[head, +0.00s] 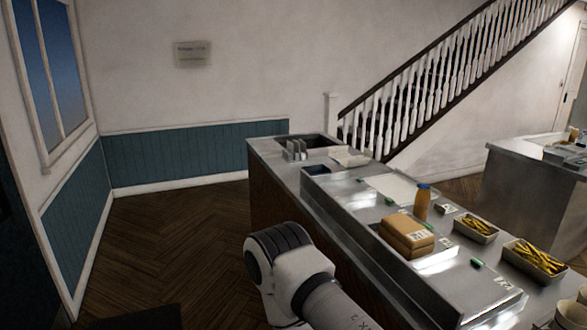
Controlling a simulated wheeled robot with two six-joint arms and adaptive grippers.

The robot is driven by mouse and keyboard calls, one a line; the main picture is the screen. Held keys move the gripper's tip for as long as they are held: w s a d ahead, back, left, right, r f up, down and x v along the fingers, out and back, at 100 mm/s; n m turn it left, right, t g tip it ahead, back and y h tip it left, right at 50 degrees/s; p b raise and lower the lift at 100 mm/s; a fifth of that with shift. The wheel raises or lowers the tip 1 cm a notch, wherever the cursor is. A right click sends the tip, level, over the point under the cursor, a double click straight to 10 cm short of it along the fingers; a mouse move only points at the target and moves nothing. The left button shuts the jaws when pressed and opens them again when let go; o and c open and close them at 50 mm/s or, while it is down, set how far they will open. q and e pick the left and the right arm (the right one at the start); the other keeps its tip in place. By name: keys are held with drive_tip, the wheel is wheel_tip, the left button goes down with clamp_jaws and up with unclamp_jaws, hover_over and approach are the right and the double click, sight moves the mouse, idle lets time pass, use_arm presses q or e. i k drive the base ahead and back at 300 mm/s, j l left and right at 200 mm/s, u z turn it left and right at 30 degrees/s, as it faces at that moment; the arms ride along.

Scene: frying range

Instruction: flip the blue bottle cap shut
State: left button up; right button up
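An orange-brown bottle (422,206) stands upright on the metal counter (365,215), right of the picture's middle. Its blue cap (424,187) is on top; it is too small to tell whether the cap is open or shut. A white and dark arm link of mine shows at the bottom middle, in front of the counter's near side and well apart from the bottle. Neither gripper is in view.
Stacked brown boxes (406,234) stand just in front of the bottle. Trays of fries (535,256) and (476,229) sit to its right. Small green items (477,263) lie on the counter. Open wooden floor (170,235) lies left; a staircase rises behind.

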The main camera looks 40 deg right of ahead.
sight(421, 208)
drive_tip(key=i+u, duration=0.1)
drive_tip(key=i, duration=0.6)
drive_tip(key=i+l+u, duration=0.1)
drive_tip(key=i, duration=0.65)
drive_tip(key=i+l+u, duration=0.15)
drive_tip(key=i, duration=0.55)
